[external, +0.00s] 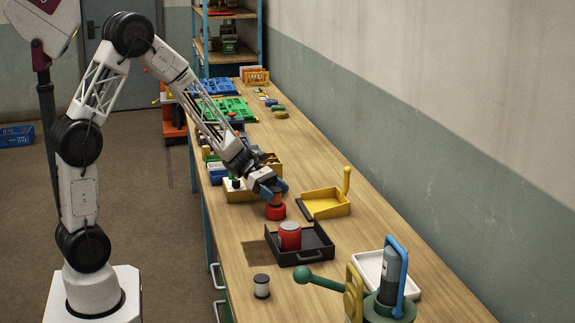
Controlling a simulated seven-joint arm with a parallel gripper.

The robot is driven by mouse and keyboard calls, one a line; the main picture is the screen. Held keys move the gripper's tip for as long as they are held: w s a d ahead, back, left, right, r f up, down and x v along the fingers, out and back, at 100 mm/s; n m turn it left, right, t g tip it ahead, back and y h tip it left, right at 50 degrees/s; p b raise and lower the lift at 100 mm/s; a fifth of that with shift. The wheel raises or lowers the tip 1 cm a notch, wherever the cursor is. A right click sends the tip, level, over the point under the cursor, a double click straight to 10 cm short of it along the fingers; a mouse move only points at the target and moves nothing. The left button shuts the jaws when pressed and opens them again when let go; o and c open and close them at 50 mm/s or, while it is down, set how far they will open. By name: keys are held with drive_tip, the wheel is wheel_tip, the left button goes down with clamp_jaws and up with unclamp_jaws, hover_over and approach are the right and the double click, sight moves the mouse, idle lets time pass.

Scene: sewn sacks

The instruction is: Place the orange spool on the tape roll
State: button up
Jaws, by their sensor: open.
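My gripper (274,196) points down over the bench, with its blue-tipped fingers open around a small orange piece that looks like the orange spool (275,201). The spool is partly hidden by the fingers. Directly below it is a low, round red thing (276,213) resting on the bench, which looks like the tape roll. The spool appears to sit on top of it, but at this size I cannot tell whether they touch all round.
A black tray (316,254) holding a red can (290,236) stands in front. A yellow dustpan (325,204) lies to the right. A yellow bin (240,196) is close behind left. A white-and-dark spool (261,286) stands near the front edge. A green-handled device (388,306) stands front right.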

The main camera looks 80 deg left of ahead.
sight(277, 190)
drive_tip(key=shift+r, duration=0.15)
drive_tip(key=shift+s+a+r, duration=0.15)
drive_tip(key=shift+s+a, duration=0.1)
drive_tip(key=shift+a, duration=0.05)
drive_tip(key=shift+r+v, duration=0.25)
drive_tip(key=shift+v, duration=0.95)
wheel_tip(277, 190, up, 7)
drive_tip(key=shift+f, duration=0.25)
drive_tip(key=shift+d, duration=0.2)
